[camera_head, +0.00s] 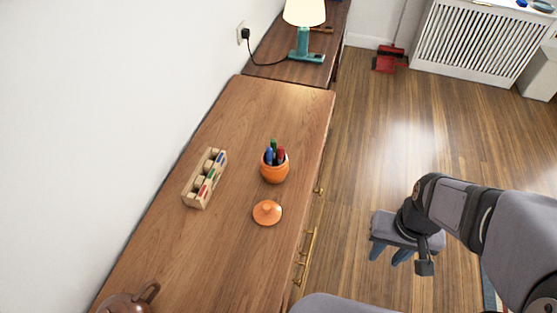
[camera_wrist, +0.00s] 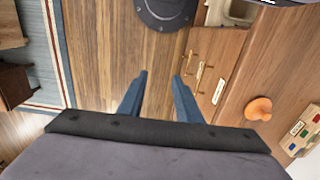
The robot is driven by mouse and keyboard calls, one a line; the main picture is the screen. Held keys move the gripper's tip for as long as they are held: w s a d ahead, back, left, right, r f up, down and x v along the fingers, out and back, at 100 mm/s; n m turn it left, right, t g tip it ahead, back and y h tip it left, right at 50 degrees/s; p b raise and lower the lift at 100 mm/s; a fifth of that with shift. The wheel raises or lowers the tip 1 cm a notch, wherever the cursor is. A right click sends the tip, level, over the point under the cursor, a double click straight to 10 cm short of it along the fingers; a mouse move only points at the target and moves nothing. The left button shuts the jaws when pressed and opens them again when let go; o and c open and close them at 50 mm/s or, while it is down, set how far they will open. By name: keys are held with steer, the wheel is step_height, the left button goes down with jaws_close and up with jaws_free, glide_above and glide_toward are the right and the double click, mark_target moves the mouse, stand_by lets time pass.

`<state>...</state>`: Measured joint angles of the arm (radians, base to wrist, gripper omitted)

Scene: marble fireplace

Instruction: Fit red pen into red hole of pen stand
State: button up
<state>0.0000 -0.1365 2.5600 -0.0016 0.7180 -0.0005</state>
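The red pen (camera_head: 281,154) stands in an orange pot (camera_head: 274,174) on the wooden cabinet top, beside a blue and a green pen. The pot hides their lower parts. The pen stand (camera_head: 204,178) is a pale wooden block to the pot's left, with blue, green and red marks along it. It also shows at the right edge of the wrist view (camera_wrist: 300,136). I cannot make out its red hole clearly. My gripper (camera_head: 388,257) hangs over the floor, right of the cabinet and apart from it. In the wrist view its blue fingers (camera_wrist: 160,76) are spread and empty.
An orange lid (camera_head: 267,212) lies on the cabinet top (camera_head: 245,125) in front of the pot. A brown teapot (camera_head: 128,302) stands at the near left. A teal lamp (camera_head: 305,48) stands on another table behind. Brass handles (camera_head: 308,245) stick out from the cabinet front.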

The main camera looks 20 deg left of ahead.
steer(key=shift+c, duration=0.3)
steer(key=c, duration=0.3)
